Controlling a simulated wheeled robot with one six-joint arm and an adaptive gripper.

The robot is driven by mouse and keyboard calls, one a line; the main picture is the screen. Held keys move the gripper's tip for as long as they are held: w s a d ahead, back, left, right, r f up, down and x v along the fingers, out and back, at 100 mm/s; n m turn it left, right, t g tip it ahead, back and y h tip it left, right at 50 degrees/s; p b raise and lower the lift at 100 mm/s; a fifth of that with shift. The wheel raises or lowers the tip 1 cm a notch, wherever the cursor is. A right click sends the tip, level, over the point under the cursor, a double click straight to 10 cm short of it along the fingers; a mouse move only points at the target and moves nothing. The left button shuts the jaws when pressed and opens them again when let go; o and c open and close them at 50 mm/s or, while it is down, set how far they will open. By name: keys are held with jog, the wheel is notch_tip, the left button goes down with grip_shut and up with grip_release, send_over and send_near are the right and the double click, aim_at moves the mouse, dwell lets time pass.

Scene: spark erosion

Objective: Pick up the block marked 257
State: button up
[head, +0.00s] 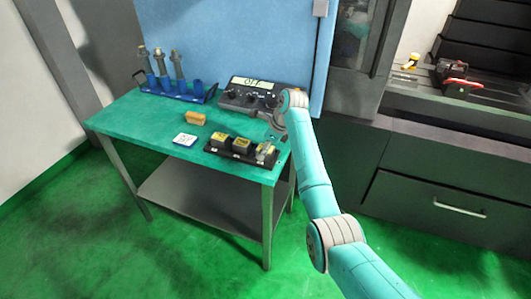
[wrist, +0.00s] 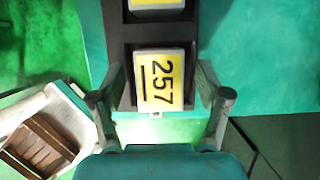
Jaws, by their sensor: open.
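The block marked 257 (wrist: 160,80) has a pale body and a yellow label with black digits. It sits upright in the end place of a dark tray (wrist: 119,50). My gripper (wrist: 162,98) is open, with one finger on each side of this block and a gap on both sides. In the head view, the tray (head: 228,156) lies at the front right of the green table, and my gripper is above its right end. There the right-hand block (head: 262,155) is partly covered by my gripper.
Another yellow-labelled block (wrist: 155,4) sits further along the tray.

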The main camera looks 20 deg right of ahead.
jog(key=shift+r, duration=0.1)
grip_shut()
